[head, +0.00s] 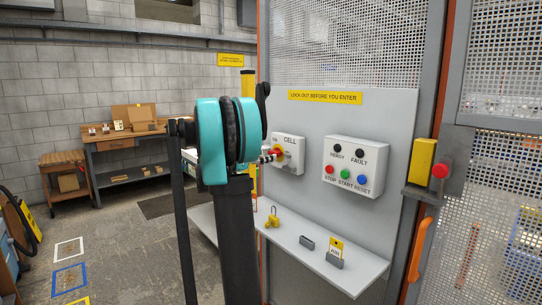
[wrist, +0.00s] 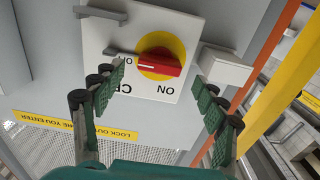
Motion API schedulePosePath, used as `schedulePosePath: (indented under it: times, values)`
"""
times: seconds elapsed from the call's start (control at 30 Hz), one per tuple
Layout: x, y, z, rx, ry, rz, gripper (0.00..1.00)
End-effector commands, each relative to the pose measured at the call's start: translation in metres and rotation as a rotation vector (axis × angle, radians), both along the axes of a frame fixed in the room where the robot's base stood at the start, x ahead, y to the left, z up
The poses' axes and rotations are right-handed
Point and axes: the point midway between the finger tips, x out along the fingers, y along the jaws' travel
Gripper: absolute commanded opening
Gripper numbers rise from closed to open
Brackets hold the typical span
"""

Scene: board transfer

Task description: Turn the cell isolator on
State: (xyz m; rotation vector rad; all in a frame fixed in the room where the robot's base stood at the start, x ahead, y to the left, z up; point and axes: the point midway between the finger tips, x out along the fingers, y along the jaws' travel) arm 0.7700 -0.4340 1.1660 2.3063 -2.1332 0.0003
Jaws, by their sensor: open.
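The cell isolator (head: 292,146) is a light box marked CELL on the grey panel, partly hidden behind my arm in the head view. Its red handle (wrist: 160,65) sits on a yellow disc (wrist: 162,47) in the wrist view, where the picture is upside down. The handle lies roughly sideways across the disc, slightly tilted. ON lettering shows beside the disc; a second label near the handle's left end is partly covered. My gripper (wrist: 159,74) is open, its green-padded fingers spread on either side of the handle.
A button box (head: 352,166) with lamps and red, green and blue buttons is right of the isolator. A shelf (head: 345,269) below holds a yellow padlock (head: 272,218) and a tag (head: 336,247). A yellow interlock box (head: 421,161) is on the right post.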

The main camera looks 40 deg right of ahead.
Motion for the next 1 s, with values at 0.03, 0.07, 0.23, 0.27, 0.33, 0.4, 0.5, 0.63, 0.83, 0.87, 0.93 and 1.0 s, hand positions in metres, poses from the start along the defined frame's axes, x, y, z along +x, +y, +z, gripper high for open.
schedulePosePath:
  times: [0.03, 0.07, 0.23, 0.27, 0.33, 0.4, 0.5, 0.63, 0.83, 0.87, 0.93, 1.0]
  values:
    - [0.000, -0.009, 0.000, 0.000, 0.000, -0.002, 0.72]
    - [0.000, -0.014, 0.000, 0.000, 0.000, -0.003, 0.72]
    - [0.002, -0.032, 0.000, 0.000, 0.000, -0.002, 0.72]
    - [0.002, -0.033, 0.000, 0.000, 0.000, -0.001, 0.72]
    - [0.003, -0.036, 0.000, 0.000, 0.000, 0.000, 0.72]
    - [0.003, -0.038, 0.000, 0.000, 0.000, 0.001, 0.72]
    - [0.003, -0.038, 0.000, 0.000, 0.000, 0.001, 0.72]
    - [0.003, -0.038, 0.000, 0.000, 0.000, 0.001, 0.72]
    - [0.003, -0.038, 0.000, 0.000, 0.000, 0.001, 0.49]
    - [0.003, -0.038, 0.000, 0.000, 0.000, 0.001, 0.45]
    - [0.003, -0.038, 0.000, 0.000, 0.000, 0.001, 0.36]
    - [0.003, -0.038, 0.000, 0.000, 0.000, 0.001, 0.28]
